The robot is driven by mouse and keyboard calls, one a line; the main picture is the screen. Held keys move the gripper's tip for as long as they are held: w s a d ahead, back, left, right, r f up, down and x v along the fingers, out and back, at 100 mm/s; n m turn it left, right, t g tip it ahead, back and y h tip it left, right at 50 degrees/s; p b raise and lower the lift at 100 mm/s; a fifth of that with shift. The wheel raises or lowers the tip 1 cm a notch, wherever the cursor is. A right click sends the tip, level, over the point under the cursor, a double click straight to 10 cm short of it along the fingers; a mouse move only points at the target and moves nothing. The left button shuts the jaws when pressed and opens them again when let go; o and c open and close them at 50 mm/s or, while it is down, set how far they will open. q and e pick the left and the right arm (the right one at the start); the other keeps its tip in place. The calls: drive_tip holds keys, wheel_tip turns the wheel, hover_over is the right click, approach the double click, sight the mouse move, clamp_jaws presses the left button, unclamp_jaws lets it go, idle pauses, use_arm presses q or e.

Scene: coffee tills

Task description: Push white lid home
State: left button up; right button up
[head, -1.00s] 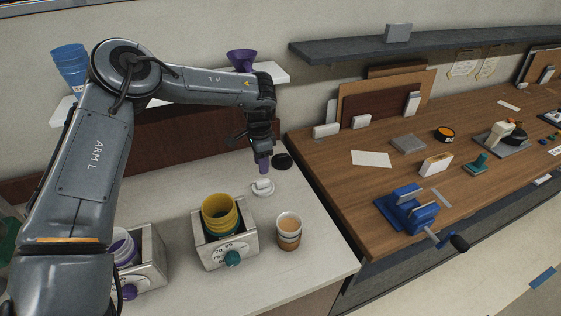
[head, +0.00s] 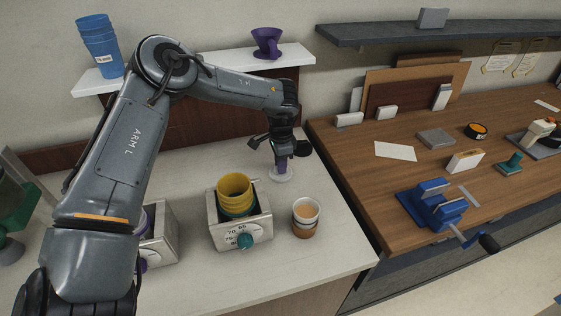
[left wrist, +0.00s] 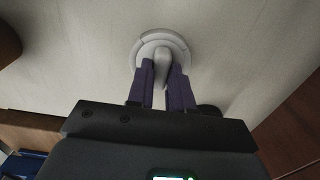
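The white lid (head: 284,177) is a round disc with a raised grip, lying flat on the pale counter, behind and left of a coffee cup (head: 305,214). The cup is white above a brown lower part, and its tan top is uncovered. My left gripper (head: 281,163) points down at the lid. In the left wrist view its two purple fingers (left wrist: 163,84) stand on either side of the lid's grip (left wrist: 161,62), very close to it; I cannot tell whether they clamp it. The lid's rim (left wrist: 160,36) shows beyond the fingertips. My right gripper is not in view.
A metal dial box (head: 240,235) holding yellow and green cups stands left of the cup. Another box (head: 160,240) is partly behind my left arm. The wooden bench with a blue vise (head: 433,205) is at right.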

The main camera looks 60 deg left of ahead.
use_arm(q)
clamp_jaws()
drive_tip(key=shift+r, duration=0.1)
drive_tip(key=shift+r+p, duration=0.5)
drive_tip(key=shift+r, duration=0.35)
drive_tip(key=shift+r+p, duration=1)
drive_tip(key=shift+r, duration=1.05)
drive_tip(key=shift+r+p, duration=1.3)
drive_tip(key=shift+r, duration=1.2)
